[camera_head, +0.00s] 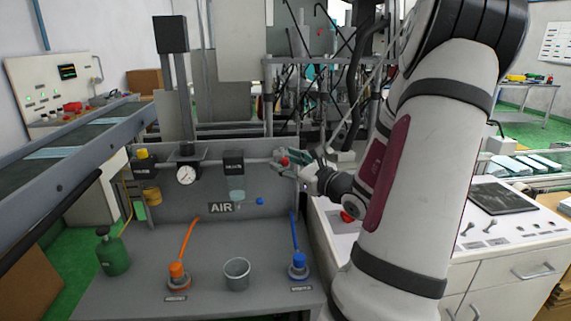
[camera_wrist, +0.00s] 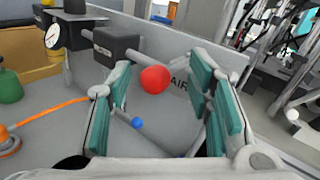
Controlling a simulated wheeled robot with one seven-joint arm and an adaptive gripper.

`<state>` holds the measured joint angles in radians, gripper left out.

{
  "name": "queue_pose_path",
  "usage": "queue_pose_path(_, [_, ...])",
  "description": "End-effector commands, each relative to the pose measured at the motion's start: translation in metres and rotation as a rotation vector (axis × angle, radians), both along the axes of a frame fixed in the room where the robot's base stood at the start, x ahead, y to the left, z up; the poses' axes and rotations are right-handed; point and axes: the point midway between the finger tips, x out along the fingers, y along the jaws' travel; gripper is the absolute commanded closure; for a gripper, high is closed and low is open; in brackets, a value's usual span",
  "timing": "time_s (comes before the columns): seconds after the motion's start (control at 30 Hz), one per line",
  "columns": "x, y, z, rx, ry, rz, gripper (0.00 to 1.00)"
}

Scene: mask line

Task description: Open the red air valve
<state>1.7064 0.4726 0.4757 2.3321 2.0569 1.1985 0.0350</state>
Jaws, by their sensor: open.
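The red air valve (camera_wrist: 155,80) shows as a round red knob on a grey pipe in the wrist view, above and left of the AIR label. In the head view the red knob (camera_head: 284,161) is at the right end of the pipe. My gripper (camera_wrist: 165,92) is open, with its teal-padded fingers on either side of the knob in the picture. I cannot tell whether a finger touches it. In the head view my gripper (camera_head: 292,163) is at the knob and partly covers it.
A pressure gauge (camera_head: 186,174) and dark block (camera_head: 234,162) sit along the pipe. A metal cup (camera_head: 237,273), orange fitting (camera_head: 177,275), blue fitting (camera_head: 298,265) and green bottle (camera_head: 112,252) stand on the grey bench. A white control console (camera_head: 510,225) is at the right.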

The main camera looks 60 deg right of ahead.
Motion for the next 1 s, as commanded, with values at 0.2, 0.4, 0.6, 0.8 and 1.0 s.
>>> queue_pose_path(0.2, [0.0052, -0.0014, 0.0, 0.0, 0.001, 0.0, 0.53])
queue_pose_path(0.4, [0.0051, -0.0012, 0.0001, 0.0, 0.001, 0.0, 0.62])
queue_pose_path(0.6, [0.0052, -0.0008, 0.0001, 0.0, 0.0, 0.001, 1.0])
queue_pose_path(0.8, [0.0063, 0.0001, 0.0003, -0.001, 0.0, 0.005, 1.0])
queue_pose_path(1.0, [0.0066, 0.0004, 0.0011, 0.0, -0.001, 0.015, 1.0])
